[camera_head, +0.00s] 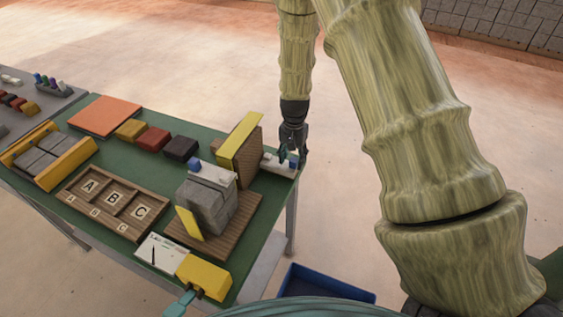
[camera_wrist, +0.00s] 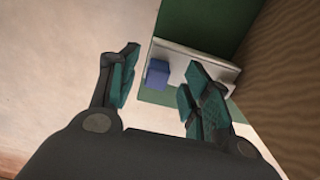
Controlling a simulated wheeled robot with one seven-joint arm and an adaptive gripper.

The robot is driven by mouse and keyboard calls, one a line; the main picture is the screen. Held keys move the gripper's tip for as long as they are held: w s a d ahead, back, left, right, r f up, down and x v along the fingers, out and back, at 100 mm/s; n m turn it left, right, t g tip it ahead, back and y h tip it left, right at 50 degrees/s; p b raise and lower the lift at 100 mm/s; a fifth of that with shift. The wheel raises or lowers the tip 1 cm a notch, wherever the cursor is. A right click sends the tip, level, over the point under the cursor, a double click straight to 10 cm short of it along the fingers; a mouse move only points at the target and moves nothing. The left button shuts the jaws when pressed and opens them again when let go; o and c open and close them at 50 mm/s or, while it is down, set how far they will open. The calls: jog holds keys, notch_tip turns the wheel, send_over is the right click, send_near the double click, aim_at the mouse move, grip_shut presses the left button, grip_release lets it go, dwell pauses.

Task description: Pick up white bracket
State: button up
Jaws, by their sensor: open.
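A white bracket (camera_head: 272,163) with a blue block on it lies at the table's right edge, beside the wooden upright. In the wrist view the white bracket (camera_wrist: 182,55) is a pale strip along the table edge, with its blue block (camera_wrist: 158,73) between my fingers in the picture. My gripper (camera_head: 293,153) points down at the bracket's right end and partly covers it. In the wrist view my gripper (camera_wrist: 158,78) is open, one finger left of the blue block and the other overlapping the strip. I cannot tell whether a finger touches it.
The wooden upright with a yellow plate (camera_head: 240,140) stands close left of the bracket. A grey block (camera_head: 205,208) sits on a wooden base, with another white piece (camera_head: 213,172) on top. A lettered tray (camera_head: 112,203) is farther left. Open floor lies beyond the table's right edge.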

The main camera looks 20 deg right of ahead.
jog(key=shift+f+p, duration=0.35)
jog(key=shift+f, duration=1.05)
grip_shut()
